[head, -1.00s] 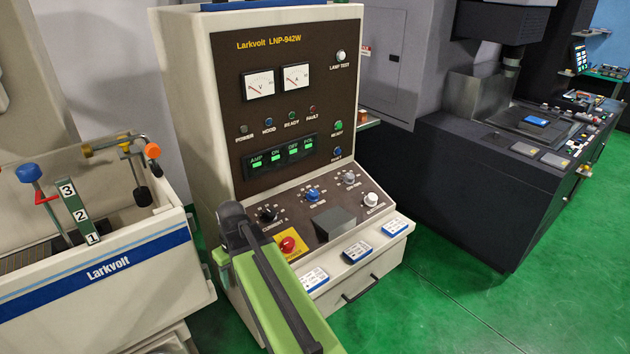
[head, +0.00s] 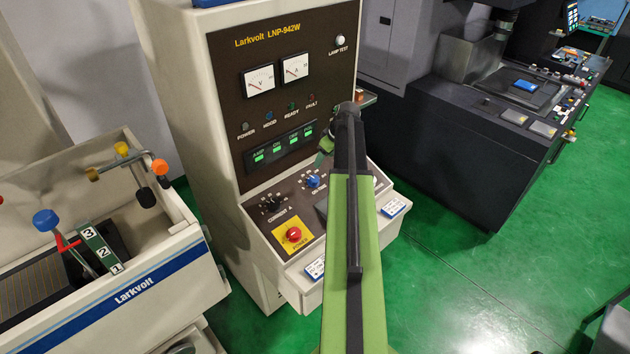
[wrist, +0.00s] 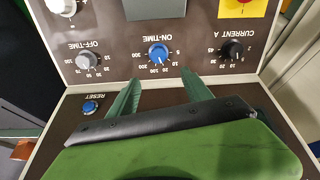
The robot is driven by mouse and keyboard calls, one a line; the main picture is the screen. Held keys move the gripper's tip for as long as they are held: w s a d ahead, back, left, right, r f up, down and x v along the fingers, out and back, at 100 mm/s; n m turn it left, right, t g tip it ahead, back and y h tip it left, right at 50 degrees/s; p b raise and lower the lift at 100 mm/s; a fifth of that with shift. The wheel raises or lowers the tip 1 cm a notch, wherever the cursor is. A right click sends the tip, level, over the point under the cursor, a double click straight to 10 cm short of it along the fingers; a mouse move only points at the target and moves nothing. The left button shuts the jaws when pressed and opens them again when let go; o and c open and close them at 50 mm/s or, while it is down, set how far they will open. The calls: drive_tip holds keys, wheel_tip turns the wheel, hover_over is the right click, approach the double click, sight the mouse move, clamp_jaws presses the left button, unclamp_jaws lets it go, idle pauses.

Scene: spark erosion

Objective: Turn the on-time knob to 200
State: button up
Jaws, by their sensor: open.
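The on-time knob is blue. It sits on the sloping brown panel in the head view (head: 313,181), and in the wrist view (wrist: 158,53), where the lettering is upside down. Numbers are printed around it; its exact setting is too small to read surely. My gripper (wrist: 160,76) is open, its two green fingers spread to either side just short of the knob, with nothing between them. In the head view, part of the green gripper (head: 325,148) shows beside the dark wrist, and the rest is hidden by my arm.
The black current knob (wrist: 232,49) and grey off-time knob (wrist: 86,61) flank the on-time knob. A blue reset button (wrist: 90,107) is on the upright panel. A red power button (head: 294,234) is on a yellow plate. My arm covers the panel's right part.

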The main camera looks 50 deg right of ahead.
sight(314, 178)
drive_tip(key=b+x, duration=0.4)
drive_tip(key=x, duration=0.1)
drive_tip(key=b+x, duration=0.8)
drive_tip(key=x, duration=0.1)
drive_tip(key=shift+s+d+f+b, duration=0.2)
drive_tip(key=shift+f+b, duration=0.1)
drive_tip(key=shift+f, duration=0.1)
drive_tip(key=shift+w+f, duration=0.2)
drive_tip(key=shift+w, duration=0.05)
drive_tip(key=shift+r, duration=0.1)
